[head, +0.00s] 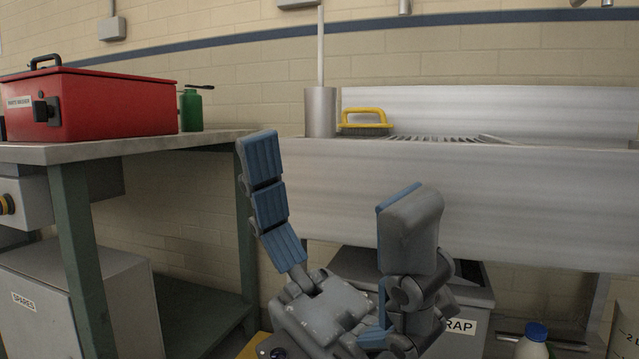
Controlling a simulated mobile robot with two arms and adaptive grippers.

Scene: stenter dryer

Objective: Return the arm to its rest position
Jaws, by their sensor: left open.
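My left gripper (325,210) shows large in the lower middle of the head view. Its two blue-padded grey fingers are spread wide and point up, with nothing between them. It is in front of the steel sink unit (540,205), and I cannot tell the gap between them. Its lower part hides some of the grey bin behind. My right gripper is not in view.
A workbench (130,146) at the left holds a red case (110,105) and a green bottle (190,110). A yellow-handled brush (364,119) and a steel cylinder (320,112) are on the sink unit. Below are a scrap bin (475,299) and a blue-capped bottle (534,343).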

